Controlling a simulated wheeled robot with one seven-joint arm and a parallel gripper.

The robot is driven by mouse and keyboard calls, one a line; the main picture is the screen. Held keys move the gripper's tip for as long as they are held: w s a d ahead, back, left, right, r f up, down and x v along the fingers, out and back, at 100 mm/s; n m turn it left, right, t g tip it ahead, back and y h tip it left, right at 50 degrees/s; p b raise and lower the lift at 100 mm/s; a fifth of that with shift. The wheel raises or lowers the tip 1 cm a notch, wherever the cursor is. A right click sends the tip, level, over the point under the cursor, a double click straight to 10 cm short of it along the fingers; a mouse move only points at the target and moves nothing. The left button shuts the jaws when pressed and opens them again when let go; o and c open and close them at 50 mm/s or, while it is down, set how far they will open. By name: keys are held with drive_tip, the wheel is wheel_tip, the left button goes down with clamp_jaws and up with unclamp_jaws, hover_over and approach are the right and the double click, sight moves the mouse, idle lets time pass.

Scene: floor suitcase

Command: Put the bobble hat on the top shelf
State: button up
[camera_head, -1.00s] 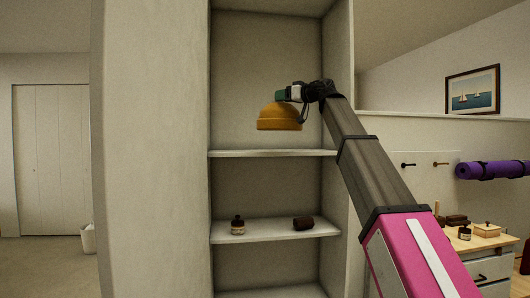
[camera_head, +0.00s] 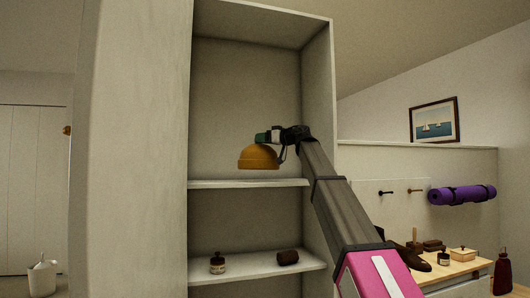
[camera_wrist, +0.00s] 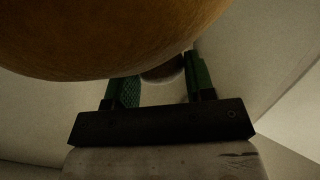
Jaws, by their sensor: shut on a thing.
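The orange-yellow bobble hat (camera_head: 258,157) hangs from my gripper (camera_head: 262,138) in the head view, inside the upper compartment of the tall shelf unit. The hat is a little above the top shelf board (camera_head: 235,184) and looks apart from it. In the wrist view the hat (camera_wrist: 110,35) fills the upper part of the picture. My gripper's green fingers (camera_wrist: 160,88) are shut on a small dark rounded part by the hat, likely its bobble. The fingertips are partly hidden by the hat.
The upper compartment is otherwise empty. The unit's side walls (camera_head: 318,100) stand close to my arm. A low wall with a purple rolled mat (camera_head: 462,195) is at right.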

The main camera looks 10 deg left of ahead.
sight(271, 149)
drive_tip(key=shift+w+d+f, duration=0.35)
drive_tip(key=shift+w, duration=0.1)
drive_tip(key=shift+f, duration=2)
drive_tip(key=o, duration=1.2)
drive_tip(key=v, duration=1.2)
